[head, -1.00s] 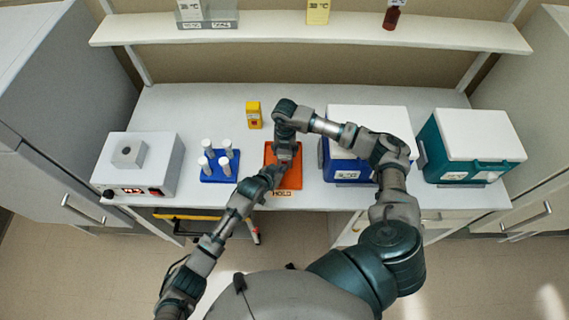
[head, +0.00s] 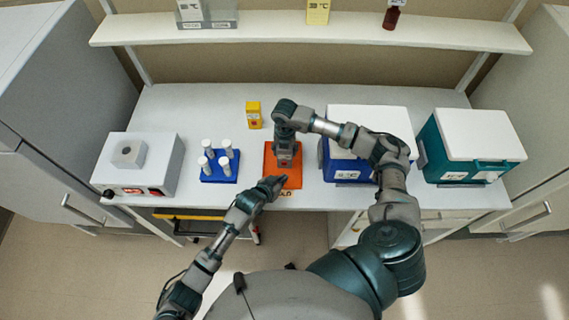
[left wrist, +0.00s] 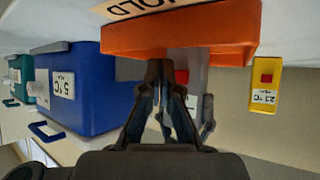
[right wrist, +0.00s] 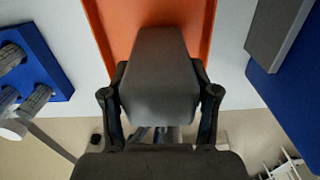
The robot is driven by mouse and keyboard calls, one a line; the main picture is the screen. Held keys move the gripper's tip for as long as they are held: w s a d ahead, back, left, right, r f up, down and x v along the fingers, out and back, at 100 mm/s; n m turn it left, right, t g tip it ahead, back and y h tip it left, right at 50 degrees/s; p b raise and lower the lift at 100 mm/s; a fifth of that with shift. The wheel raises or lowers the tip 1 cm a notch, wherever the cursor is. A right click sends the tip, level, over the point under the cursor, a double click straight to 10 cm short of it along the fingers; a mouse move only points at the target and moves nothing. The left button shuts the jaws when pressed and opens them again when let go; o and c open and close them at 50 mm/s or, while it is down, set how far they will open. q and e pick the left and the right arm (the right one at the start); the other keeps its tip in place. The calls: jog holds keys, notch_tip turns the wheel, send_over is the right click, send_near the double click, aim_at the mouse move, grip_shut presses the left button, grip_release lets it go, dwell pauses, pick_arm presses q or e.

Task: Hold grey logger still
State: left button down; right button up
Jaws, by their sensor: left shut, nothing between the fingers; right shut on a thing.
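The grey logger (right wrist: 160,70) stands between the fingers of my right gripper (right wrist: 160,92), which is shut on it. In the head view the logger's face with a red spot (head: 284,161) shows below my right gripper, over the orange mat (head: 270,168). The mat's HOLD label (left wrist: 150,5) shows in the left wrist view. My left gripper (head: 281,181) is shut and empty at the mat's front part, just in front of the logger. In the left wrist view its fingers (left wrist: 163,68) partly hide the logger (left wrist: 196,72); I cannot tell if they touch it.
A blue rack with several white-capped tubes (head: 219,178) stands left of the mat. A yellow logger (head: 254,115) stands behind it. A blue cooler (head: 345,168) is close on the right, a teal cooler (head: 470,170) farther right. A grey machine (head: 150,175) is at left.

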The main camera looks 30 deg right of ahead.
pick_arm(q)
jog(key=shift+s+a, duration=0.75)
jog(key=shift+s, duration=0.35)
pick_arm(e)
jog(key=o, duration=1.3)
